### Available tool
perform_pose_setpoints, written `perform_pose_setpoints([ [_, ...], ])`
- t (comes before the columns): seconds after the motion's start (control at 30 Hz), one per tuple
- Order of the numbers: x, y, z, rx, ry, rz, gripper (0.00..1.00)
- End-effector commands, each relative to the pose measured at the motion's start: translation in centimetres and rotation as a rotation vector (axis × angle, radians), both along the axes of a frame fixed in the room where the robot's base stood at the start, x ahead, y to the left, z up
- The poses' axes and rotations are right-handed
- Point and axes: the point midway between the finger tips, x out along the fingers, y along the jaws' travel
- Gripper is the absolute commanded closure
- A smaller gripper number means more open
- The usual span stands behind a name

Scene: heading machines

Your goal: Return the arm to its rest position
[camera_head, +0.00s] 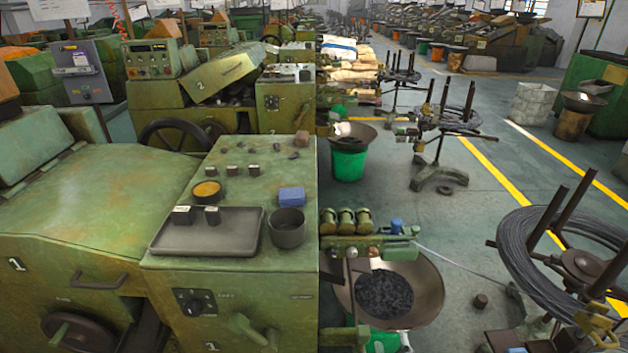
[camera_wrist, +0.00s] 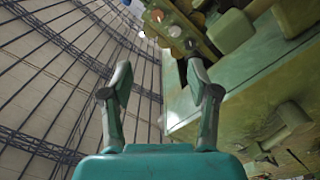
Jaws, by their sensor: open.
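My gripper (camera_wrist: 158,75) shows in the wrist view with its two fingers spread apart. It is open, and nothing is between the fingers. Beyond it is the green side of a machine (camera_wrist: 240,90) at the right and a ribbed ceiling at the left. In the head view neither my arm nor my gripper can be made out.
The green machine marked 1 (camera_head: 230,290) carries a dark tray (camera_head: 190,240) with two small dark blocks, a dark cup (camera_head: 287,228), a blue block (camera_head: 291,197) and an orange-topped round dish (camera_head: 206,190). A wide bowl (camera_head: 425,290) and wire coil (camera_head: 530,260) stand right. Floor (camera_head: 390,200) is partly clear.

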Motion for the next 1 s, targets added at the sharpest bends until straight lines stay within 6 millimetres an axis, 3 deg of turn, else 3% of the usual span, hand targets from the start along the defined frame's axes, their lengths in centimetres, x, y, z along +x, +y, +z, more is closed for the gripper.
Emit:
perform_pose_setpoints([
  [0.27, -4.1, 0.0, -0.9, 0.058, 0.023, -0.003, 0.4],
  [0.47, -8.8, 0.0, -1.4, 0.13, 0.049, -0.009, 0.4],
  [0.73, -18.8, 0.0, -0.8, 0.289, 0.104, -0.026, 0.4],
  [1.0, -28.0, 0.0, 2.0, 0.459, 0.159, -0.05, 0.4],
])
